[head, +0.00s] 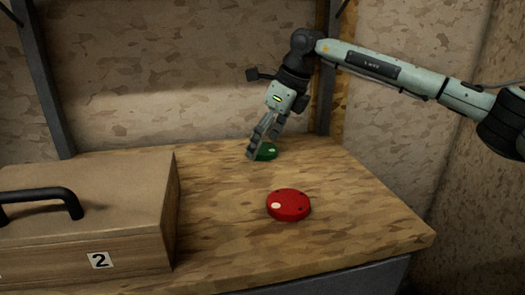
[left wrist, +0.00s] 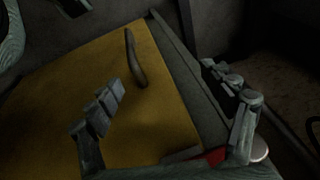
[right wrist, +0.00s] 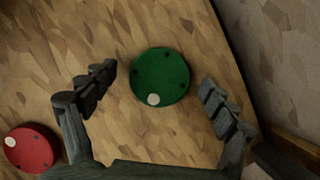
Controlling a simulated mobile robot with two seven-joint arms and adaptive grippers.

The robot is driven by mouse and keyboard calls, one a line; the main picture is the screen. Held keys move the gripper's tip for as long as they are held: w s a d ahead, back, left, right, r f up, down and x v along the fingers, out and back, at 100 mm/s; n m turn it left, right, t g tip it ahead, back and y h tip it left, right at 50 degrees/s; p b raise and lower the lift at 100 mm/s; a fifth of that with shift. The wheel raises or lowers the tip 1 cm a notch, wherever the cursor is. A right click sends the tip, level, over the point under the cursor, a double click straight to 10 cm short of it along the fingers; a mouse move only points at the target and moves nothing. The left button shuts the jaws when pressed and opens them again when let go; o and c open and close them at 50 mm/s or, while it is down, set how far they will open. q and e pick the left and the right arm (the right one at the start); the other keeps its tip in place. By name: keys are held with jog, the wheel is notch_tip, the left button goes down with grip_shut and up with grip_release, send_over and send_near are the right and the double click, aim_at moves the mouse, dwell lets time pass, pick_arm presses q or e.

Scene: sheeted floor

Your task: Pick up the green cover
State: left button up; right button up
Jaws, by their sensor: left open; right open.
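The green cover (head: 268,152) is a round disc lying flat on the wooden tabletop near its back edge, partly hidden by my right gripper (head: 254,148) in the head view. In the right wrist view the green cover (right wrist: 160,76) shows whole, with a pale spot and small dark holes. It lies between the open, empty fingers of my right gripper (right wrist: 157,80), with a gap on both sides. My left gripper (left wrist: 165,82) is open and empty in its own wrist view, and is outside the head view.
A red cover (head: 289,205) lies nearer the front of the tabletop (head: 360,235). A wooden box (head: 60,245) marked 2, with a black handle (head: 45,197), stands at the left. Walls close in the back and right. The tabletop between the box and right edge is otherwise clear.

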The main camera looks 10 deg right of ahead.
jog(key=c, duration=1.4)
jog(key=shift+c, duration=0.2)
jog(key=shift+r, duration=0.15)
